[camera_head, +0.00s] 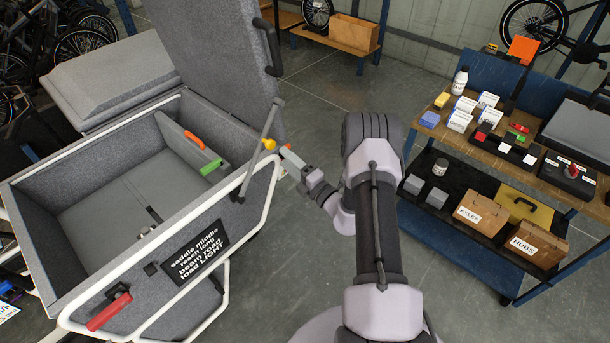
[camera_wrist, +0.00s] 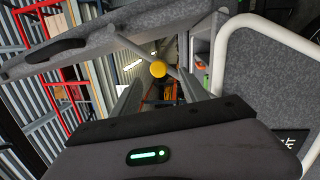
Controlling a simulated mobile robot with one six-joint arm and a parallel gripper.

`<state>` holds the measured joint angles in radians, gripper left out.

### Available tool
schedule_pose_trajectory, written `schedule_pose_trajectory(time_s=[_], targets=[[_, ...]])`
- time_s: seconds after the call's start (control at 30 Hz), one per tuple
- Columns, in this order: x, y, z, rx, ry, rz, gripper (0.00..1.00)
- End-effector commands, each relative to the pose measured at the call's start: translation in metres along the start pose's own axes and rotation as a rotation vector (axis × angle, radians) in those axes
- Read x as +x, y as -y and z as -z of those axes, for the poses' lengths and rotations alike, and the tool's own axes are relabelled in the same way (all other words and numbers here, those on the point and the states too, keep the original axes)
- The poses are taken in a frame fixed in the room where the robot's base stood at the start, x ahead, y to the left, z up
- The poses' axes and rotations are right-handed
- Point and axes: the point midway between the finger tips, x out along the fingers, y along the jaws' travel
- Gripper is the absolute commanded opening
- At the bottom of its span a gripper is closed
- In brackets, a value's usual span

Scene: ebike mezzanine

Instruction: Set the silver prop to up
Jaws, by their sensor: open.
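The silver prop (camera_head: 259,150) is a thin grey rod at the right side of the grey cargo box, leaning with its top toward the open lid (camera_head: 215,60). A yellow knob (camera_head: 268,144) sits partway along it. In the wrist view the yellow knob (camera_wrist: 158,69) shows near the middle, between and beyond the fingertips. My gripper (camera_head: 286,160) is just right of the knob.
The box holds an orange grip (camera_head: 194,139) and a green grip (camera_head: 211,167) on its inner wall. A red handle (camera_head: 109,312) is on the front. A workbench (camera_head: 470,141) with boxes and tools stands at right. Floor is clear between box and bench.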

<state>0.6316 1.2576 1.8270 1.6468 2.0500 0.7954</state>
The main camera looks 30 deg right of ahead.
Motion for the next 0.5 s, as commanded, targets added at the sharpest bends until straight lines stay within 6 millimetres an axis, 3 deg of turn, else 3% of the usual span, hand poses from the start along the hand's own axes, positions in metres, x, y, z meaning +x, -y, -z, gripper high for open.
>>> schedule_pose_trajectory(time_s=[0.1,0.2,0.33,0.5], targets=[[-0.038,0.000,-0.001,0.004,0.005,0.002,0.52],[-0.064,0.000,-0.001,0.004,0.004,0.002,0.52],[-0.085,0.000,0.000,0.002,0.002,0.001,0.52],[-0.092,0.000,0.001,0.001,-0.001,-0.001,0.52]])
